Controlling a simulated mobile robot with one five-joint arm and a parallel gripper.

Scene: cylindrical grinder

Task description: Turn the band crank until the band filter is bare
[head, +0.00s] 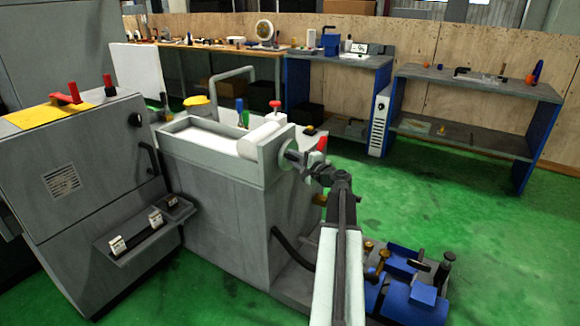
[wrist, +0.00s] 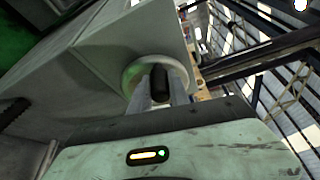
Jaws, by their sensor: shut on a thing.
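The band filter is the grey open-topped trough (head: 205,140) on the grey tank in the middle of the head view. A pale surface shows inside it; I cannot tell how much of it is cloth. A white roll (head: 262,134) lies at its right end. The band crank (head: 286,150) is a round disc on the tank's right end, partly hidden by my gripper (head: 303,164). In the wrist view the crank is a pale wheel (wrist: 133,73) with a dark upright handle (wrist: 160,84). My gripper (wrist: 162,92) is shut on that handle, one finger on each side.
A grey machine cabinet (head: 85,170) with a small shelf (head: 145,237) stands at the left. Blue fixtures (head: 410,290) are on the low base at the lower right. Workbenches (head: 480,85) line the back wall. Green floor (head: 450,190) is free at the right.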

